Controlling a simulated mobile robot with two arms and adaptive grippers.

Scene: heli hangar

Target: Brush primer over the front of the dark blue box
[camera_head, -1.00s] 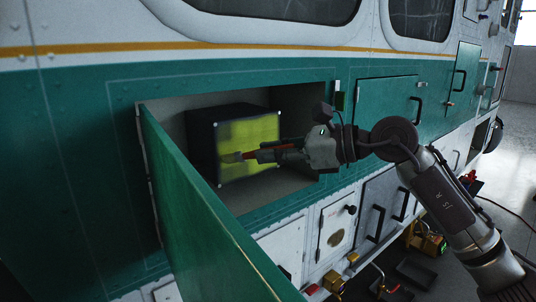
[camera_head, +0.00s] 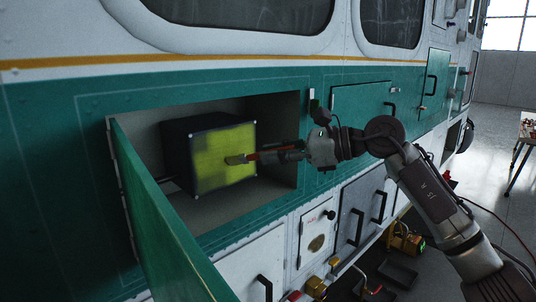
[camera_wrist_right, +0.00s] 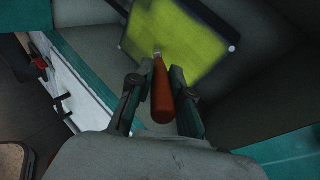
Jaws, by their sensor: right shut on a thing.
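The dark blue box (camera_head: 178,150) sits inside an open compartment in the helicopter's side. Its front (camera_head: 222,165) is covered nearly all over in yellow-green primer, with a dark rim around the edges; the coat also shows in the right wrist view (camera_wrist_right: 170,40). My right gripper (camera_head: 300,148) is shut on the red handle of a brush (camera_head: 262,155), seen in the right wrist view between its fingers (camera_wrist_right: 160,95). The brush tip lies over the right part of the front; whether it touches cannot be told. My left gripper is not in view.
The green compartment door (camera_head: 165,220) hangs open at the left front. Yellow-and-black equipment (camera_head: 405,240) stands on the floor below right, and a table (camera_head: 525,135) is at the far right.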

